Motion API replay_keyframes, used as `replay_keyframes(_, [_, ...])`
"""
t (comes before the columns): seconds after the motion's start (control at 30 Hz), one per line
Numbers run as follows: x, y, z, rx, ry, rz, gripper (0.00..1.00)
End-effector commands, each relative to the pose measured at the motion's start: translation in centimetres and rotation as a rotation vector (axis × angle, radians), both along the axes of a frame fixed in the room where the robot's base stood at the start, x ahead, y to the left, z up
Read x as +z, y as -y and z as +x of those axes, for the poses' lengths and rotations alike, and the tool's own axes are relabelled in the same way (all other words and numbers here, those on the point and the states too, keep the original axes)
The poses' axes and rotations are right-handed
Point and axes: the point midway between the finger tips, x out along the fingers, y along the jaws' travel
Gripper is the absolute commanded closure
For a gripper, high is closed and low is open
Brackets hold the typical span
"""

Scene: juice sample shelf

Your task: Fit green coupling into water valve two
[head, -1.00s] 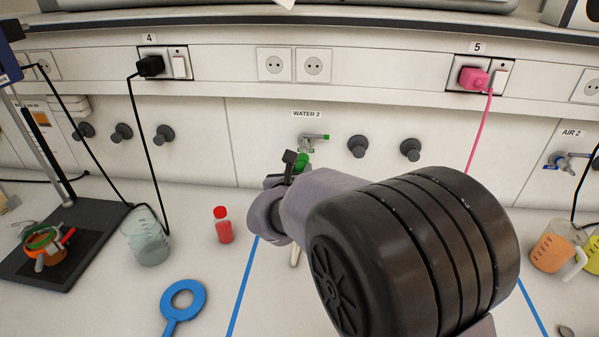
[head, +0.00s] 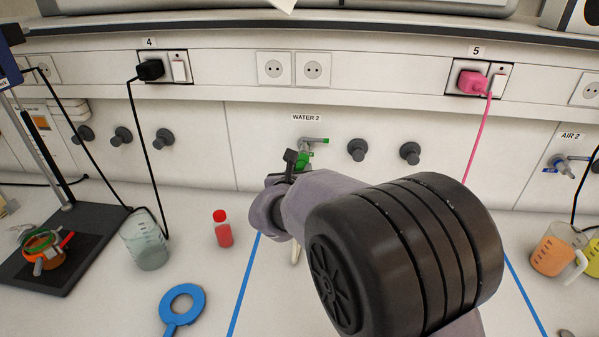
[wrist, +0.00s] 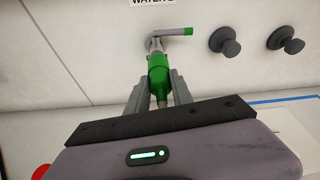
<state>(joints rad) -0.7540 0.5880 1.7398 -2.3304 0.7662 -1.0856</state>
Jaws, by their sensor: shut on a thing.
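The water valve two (head: 312,140) is on the back wall under the label WATER 2. It has a grey body and a green-tipped lever pointing right. It also shows at the top of the wrist view (wrist: 172,33). My gripper (wrist: 160,88) is shut on the green coupling (wrist: 158,68), which points up toward the valve. In the wrist view the coupling's top meets the valve's outlet; I cannot tell whether it is seated. In the head view only a little of the coupling (head: 303,160) shows, just below the valve; my arm hides much of the gripper.
A red-capped bottle (head: 222,229), a beaker (head: 146,245) and a blue ring tool (head: 183,303) stand or lie left of my arm. Grey knobs (head: 357,150) flank the valve. A pink cable (head: 476,140) hangs at right. The bench between the blue lines is mostly clear.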

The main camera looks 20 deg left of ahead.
Motion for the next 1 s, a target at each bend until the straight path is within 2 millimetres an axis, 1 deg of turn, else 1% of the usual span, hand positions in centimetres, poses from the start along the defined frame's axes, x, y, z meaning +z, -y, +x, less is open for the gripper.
replay_keyframes(0.23, [-0.01, -0.11, 0.51, 0.000, 0.000, 0.000, 1.00])
replay_keyframes(0.77, [-0.08, -0.16, 0.54, 0.000, 0.000, 0.000, 1.00])
replay_keyframes(1.0, [0.04, -0.26, 0.94, 0.000, 0.000, 0.000, 1.00])
